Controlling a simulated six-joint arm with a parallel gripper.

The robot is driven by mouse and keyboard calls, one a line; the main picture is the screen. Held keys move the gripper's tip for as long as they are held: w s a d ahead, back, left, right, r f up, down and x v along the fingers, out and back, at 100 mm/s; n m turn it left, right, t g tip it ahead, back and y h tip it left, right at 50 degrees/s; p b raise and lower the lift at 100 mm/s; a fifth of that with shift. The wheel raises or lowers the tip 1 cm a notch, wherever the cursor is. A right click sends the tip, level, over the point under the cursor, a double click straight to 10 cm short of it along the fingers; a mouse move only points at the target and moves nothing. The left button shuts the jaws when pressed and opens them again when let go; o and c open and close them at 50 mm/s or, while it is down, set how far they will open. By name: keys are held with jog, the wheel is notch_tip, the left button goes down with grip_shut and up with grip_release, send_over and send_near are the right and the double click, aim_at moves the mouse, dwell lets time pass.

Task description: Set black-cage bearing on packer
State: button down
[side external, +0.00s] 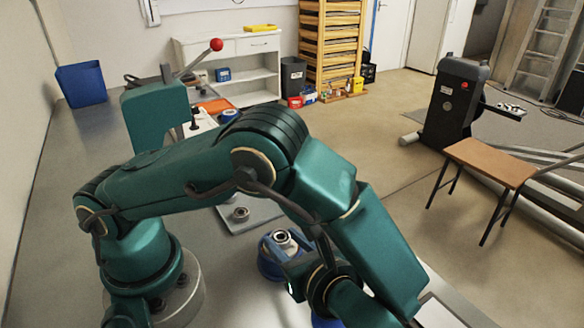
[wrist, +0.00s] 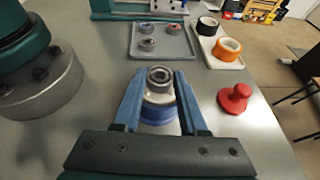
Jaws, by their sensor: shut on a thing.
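A steel ring bearing with a dark ring inside (wrist: 160,75) sits between the fingertips of my gripper (wrist: 160,82) in the wrist view, and the blue fingers are shut on it. The bearing (side external: 282,237) also shows in the side external view, near the lower middle. A round blue-and-white piece (wrist: 158,111), likely the packer, stands on the bench below the bearing in the wrist view. I cannot tell whether the bearing touches it. In the side external view my arm hides much of the gripper.
A grey tray (wrist: 181,54) with several bearings lies beyond the gripper. A white tray (wrist: 213,62) to its right holds an orange roll (wrist: 227,48) and a black roll (wrist: 207,26). A red knobbed piece (wrist: 234,98) stands on the right. A lever with a red ball (side external: 216,45) rises behind.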

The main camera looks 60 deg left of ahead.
jog(key=shift+f, duration=0.15)
jog(key=c, duration=0.7)
grip_release()
jog(key=shift+c, duration=0.2)
jog(key=shift+s+a+r+n+g+h, duration=0.1)
jog(key=shift+a+r+n+g+h, duration=0.15)
jog(key=shift+r+n+g+h, duration=0.25)
jog(key=shift+s+a+r+n+g+h, duration=0.1)
jog(key=shift+a+r+n+g+h, duration=0.1)
jog(key=shift+r+n+h, duration=0.35)
jog(key=s+r+n+t+h, duration=0.2)
jog(key=r+n+h, duration=0.3)
jog(key=n, duration=0.3)
jog(key=s+a+r+n+t+h, duration=0.1)
jog(key=s+r+n+t+h, duration=0.1)
jog(key=n+h, duration=0.4)
notch_tip(320, 180, up, 3)
jog(key=n+t, duration=0.1)
jog(key=n, duration=0.2)
jog(key=shift+f+t, duration=0.15)
jog(key=shift+t, duration=0.15)
